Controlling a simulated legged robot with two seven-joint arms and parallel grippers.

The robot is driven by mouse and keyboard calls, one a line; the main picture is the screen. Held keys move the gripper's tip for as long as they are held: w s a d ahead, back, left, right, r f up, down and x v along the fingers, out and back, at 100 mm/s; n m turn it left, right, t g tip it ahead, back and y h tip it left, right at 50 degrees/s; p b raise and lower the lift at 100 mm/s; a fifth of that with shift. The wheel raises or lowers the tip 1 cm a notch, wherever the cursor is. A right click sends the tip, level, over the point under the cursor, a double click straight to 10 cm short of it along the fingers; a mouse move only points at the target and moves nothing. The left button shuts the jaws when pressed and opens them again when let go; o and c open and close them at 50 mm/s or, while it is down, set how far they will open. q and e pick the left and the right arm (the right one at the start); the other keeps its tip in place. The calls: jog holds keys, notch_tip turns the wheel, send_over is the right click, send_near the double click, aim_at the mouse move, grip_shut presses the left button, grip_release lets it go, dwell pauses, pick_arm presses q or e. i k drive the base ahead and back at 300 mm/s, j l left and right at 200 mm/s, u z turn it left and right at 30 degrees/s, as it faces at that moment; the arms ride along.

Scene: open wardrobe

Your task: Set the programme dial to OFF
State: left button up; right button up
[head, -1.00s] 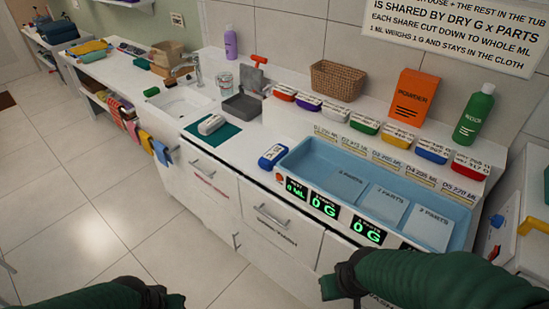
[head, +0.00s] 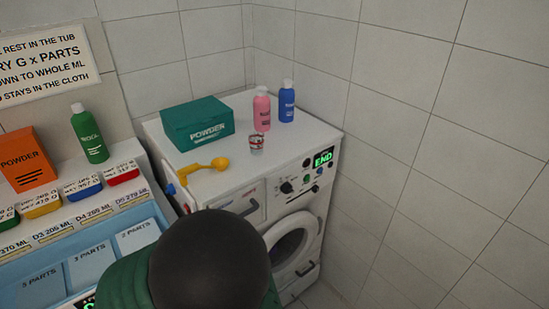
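The washing machine (head: 330,200) stands in the corner, right of the counter. Its programme dial (head: 287,187) is a small black knob on the front panel, left of a lit display (head: 322,158) reading END. The dial's marks are too small to read, so its setting cannot be told. Small buttons sit near the dial.
On the machine's top are a green POWDER box (head: 198,123), a yellow scoop (head: 204,168), a small cup (head: 256,144), a pink bottle (head: 262,109) and a blue bottle (head: 286,101). A blue tray (head: 20,265) lies left. Tiled walls close in behind and right.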

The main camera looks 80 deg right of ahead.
aim_at(286, 188)
jog(key=z, duration=0.45)
jog(key=j+z, duration=0.1)
jog(key=z, duration=0.35)
jog(key=k+z, duration=0.1)
jog(key=z, duration=0.75)
jog(key=k+z, duration=0.1)
jog(key=z, duration=0.8)
jog(key=k+z, duration=0.1)
jog(key=z, duration=0.35)
